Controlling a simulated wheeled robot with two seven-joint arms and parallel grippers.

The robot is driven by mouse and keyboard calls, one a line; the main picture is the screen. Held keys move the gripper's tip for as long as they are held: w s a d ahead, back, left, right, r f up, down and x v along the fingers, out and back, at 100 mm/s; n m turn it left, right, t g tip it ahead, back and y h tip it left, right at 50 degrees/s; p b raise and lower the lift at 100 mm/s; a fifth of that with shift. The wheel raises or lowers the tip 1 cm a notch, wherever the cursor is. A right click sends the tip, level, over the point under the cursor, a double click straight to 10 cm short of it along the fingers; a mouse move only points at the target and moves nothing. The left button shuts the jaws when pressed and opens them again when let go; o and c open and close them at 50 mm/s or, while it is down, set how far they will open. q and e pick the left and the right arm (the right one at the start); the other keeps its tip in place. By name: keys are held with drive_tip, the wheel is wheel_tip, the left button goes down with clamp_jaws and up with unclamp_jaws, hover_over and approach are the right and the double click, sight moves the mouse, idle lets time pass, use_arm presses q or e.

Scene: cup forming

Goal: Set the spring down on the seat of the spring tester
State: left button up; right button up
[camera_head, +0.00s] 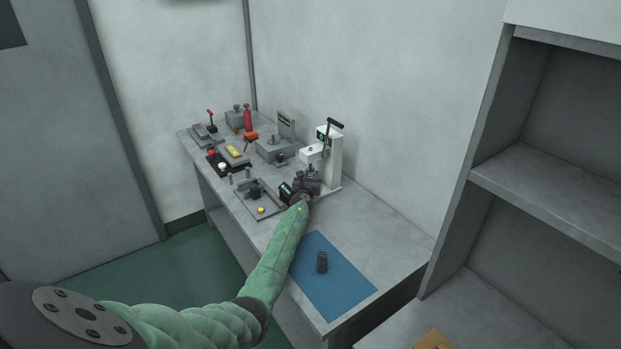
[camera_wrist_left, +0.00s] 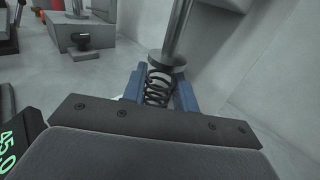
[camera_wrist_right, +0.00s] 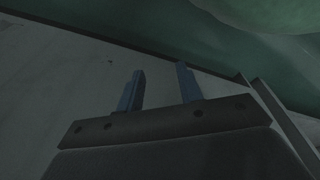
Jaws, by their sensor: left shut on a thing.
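The spring tester (camera_head: 335,160) is a white stand with a black lever at the back of the bench. My left gripper (camera_head: 309,180) is at its front, under the press head. In the left wrist view the dark coil spring (camera_wrist_left: 157,88) is upright between the blue fingers of my left gripper (camera_wrist_left: 158,92), which is shut on it. The tester's round grey pressing disc (camera_wrist_left: 166,61) and rod are right above and behind the spring's top; I cannot tell whether they touch. The seat is hidden. My right gripper (camera_wrist_right: 158,88) is open and empty.
Several fixtures, including a red cylinder (camera_head: 247,117) and a tray with a yellow piece (camera_head: 234,151), crowd the far left. A grey shelf (camera_head: 560,200) stands at the right.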

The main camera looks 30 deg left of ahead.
use_arm(q)
drive_tip(key=shift+f, duration=0.2)
use_arm(e)
drive_tip(key=shift+w+r, duration=0.1)
drive_tip(key=shift+w, duration=0.05)
use_arm(q)
drive_tip(key=o, duration=1)
drive_tip(key=shift+r, duration=0.1)
drive_tip(key=shift+o, duration=0.2)
drive_tip(key=shift+r, duration=0.15)
use_arm(e)
drive_tip(key=shift+r, duration=0.1)
use_arm(q)
drive_tip(key=shift+s+d, duration=0.15)
drive_tip(key=shift+s, duration=0.1)
drive_tip(key=shift+p+v, duration=0.8)
drive_tip(key=shift+v, duration=0.3)
drive_tip(key=p+v, duration=0.3)
drive_tip(key=v, duration=0.6)
drive_tip(key=shift+s, duration=0.1)
use_arm(e)
drive_tip(key=s+d+f, duration=0.2)
drive_tip(key=s+f, duration=0.2)
drive_tip(key=s, duration=0.6)
drive_tip(key=shift+d+g, duration=0.3)
drive_tip(key=shift+d, duration=0.05)
